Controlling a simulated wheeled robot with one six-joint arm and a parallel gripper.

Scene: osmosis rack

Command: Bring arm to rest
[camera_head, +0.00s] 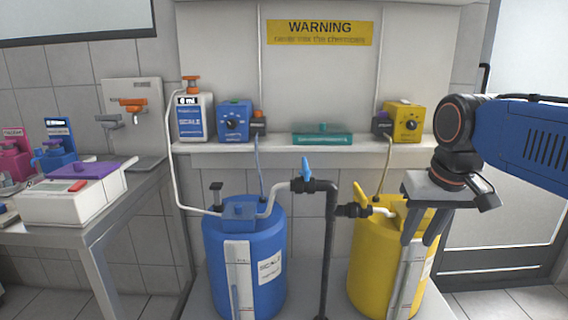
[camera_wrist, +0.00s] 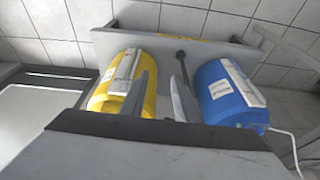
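My gripper (camera_head: 418,240) hangs at the right in the head view, with its fingers pointing down in front of the yellow barrel (camera_head: 375,270). In the wrist view my gripper (camera_wrist: 164,80) has its two fingers apart with nothing between them. The yellow barrel shows there at the left (camera_wrist: 112,92), partly behind a finger. The blue barrel (camera_head: 262,265) stands left of it in the head view and at the right in the wrist view (camera_wrist: 232,95). The gripper hides part of the yellow barrel's top in the head view.
A black pipe stand (camera_head: 330,240) with a blue valve handle (camera_head: 306,168) and a yellow valve handle (camera_head: 361,197) rises between the barrels. A shelf (camera_head: 300,157) behind bears blue and yellow pump boxes. A bench (camera_head: 70,238) with a white device stands left.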

